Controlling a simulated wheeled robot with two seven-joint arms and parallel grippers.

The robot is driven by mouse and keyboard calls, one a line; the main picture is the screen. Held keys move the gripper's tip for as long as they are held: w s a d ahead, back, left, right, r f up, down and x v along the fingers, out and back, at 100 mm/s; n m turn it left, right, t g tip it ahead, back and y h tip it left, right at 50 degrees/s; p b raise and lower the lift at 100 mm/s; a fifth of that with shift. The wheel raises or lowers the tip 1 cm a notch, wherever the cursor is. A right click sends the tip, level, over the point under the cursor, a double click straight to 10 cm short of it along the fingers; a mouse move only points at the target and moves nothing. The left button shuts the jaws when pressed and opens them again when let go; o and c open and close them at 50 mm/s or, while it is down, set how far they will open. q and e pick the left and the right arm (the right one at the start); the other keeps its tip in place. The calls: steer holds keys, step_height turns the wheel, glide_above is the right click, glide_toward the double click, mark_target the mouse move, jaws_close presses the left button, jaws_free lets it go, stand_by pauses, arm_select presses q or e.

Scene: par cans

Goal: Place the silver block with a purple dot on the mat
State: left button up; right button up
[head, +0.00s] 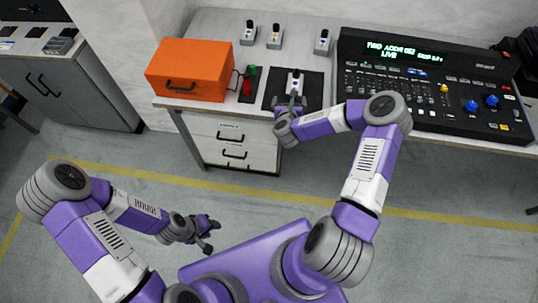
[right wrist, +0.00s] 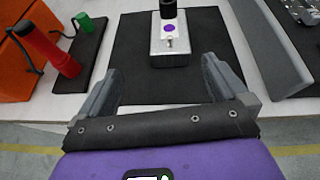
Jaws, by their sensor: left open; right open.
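The silver block with a purple dot (head: 295,82) stands upright on the black mat (head: 314,91) on the bench. In the right wrist view the block (right wrist: 158,45) shows its purple dot on its face and a black knob on top, with bare mat (right wrist: 209,35) around it. My right gripper (head: 291,107) is at the front of the mat. In the right wrist view its two fingers (right wrist: 160,77) are apart, with the block beyond their tips and nothing between them. My left gripper (head: 208,234) is open and empty over the floor, away from the bench.
An orange box (head: 190,70) stands left of the mat, with a red cylinder (head: 247,84) and a green one (right wrist: 93,24) between. Silver blocks (head: 249,33), (head: 275,37) and (head: 323,42) stand behind. A lighting console (head: 430,85) sits right of the mat.

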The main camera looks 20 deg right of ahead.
steer(key=s+a+f+n+g+y, duration=0.2)
steer(key=s+a+f+n+y, duration=0.25)
steer(key=a+n, duration=0.5)
steer(key=s+a+f+n+g+y, duration=0.1)
steer(key=s+a+f+n+y, duration=0.35)
steer(key=a+n, duration=0.55)
steer(key=s+a+f+n+g, duration=0.1)
steer(key=s+n+g, duration=0.3)
steer(key=s+n, duration=0.5)
steer(key=s+a+f+n+g+y, duration=0.1)
steer(key=s+a+f+n+g, duration=0.1)
steer(key=s+n, duration=0.7)
steer(key=shift+s+a+f+n+g+y, duration=0.2)
steer(key=shift+s+f+n+g+y, duration=0.15)
steer(key=shift+s+f+g, duration=0.6)
